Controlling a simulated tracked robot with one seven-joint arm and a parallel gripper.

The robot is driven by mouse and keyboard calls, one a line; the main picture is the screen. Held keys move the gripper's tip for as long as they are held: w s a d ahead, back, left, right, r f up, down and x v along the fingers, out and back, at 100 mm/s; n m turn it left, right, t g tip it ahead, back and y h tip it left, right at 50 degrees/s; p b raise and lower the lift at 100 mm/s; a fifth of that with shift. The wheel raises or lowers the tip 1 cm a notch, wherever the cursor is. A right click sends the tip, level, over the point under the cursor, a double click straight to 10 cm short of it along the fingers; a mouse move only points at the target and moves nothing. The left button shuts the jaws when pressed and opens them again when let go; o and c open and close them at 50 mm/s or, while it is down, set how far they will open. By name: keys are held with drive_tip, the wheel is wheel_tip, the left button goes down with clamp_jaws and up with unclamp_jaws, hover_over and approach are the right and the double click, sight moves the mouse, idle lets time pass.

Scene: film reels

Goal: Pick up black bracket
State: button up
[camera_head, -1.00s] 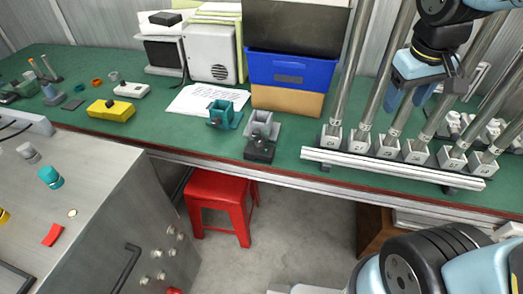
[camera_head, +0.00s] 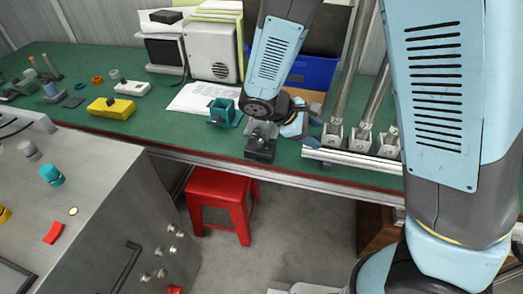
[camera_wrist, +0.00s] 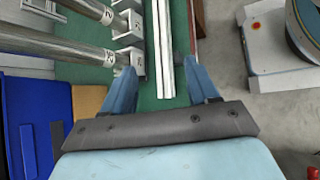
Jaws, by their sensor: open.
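The black bracket (camera_head: 260,149) sits near the front edge of the green bench, in front of a grey bracket (camera_head: 264,130) that my arm partly covers. A teal bracket (camera_head: 222,114) stands to its left. My gripper (camera_head: 303,127) is just to the right of the black bracket in the head view, partly hidden by my own wrist. In the wrist view my gripper (camera_wrist: 163,78) is open and empty, with a white rail (camera_wrist: 165,50) showing between its fingers. I cannot make out the black bracket in the wrist view.
Metal posts in numbered holders (camera_head: 333,136) stand right of my gripper, beside the rail. A blue bin (camera_head: 318,72) is behind my arm. A red stool (camera_head: 222,200) is on the floor below. The bench left of the brackets holds a paper sheet (camera_head: 195,97) and a yellow block (camera_head: 111,109).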

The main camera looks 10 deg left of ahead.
drive_tip(key=s+a+f+n+t+h, duration=0.1)
drive_tip(key=s+a+f+n+t, duration=0.1)
drive_tip(key=a+f+n+t, duration=0.6)
drive_tip(key=n+t+y, duration=0.5)
drive_tip(key=n+t, duration=0.1)
drive_tip(key=n, duration=0.2)
approach(258, 145)
drive_tip(key=x, duration=1.1)
drive_tip(key=shift+w, duration=0.2)
clamp_jaws()
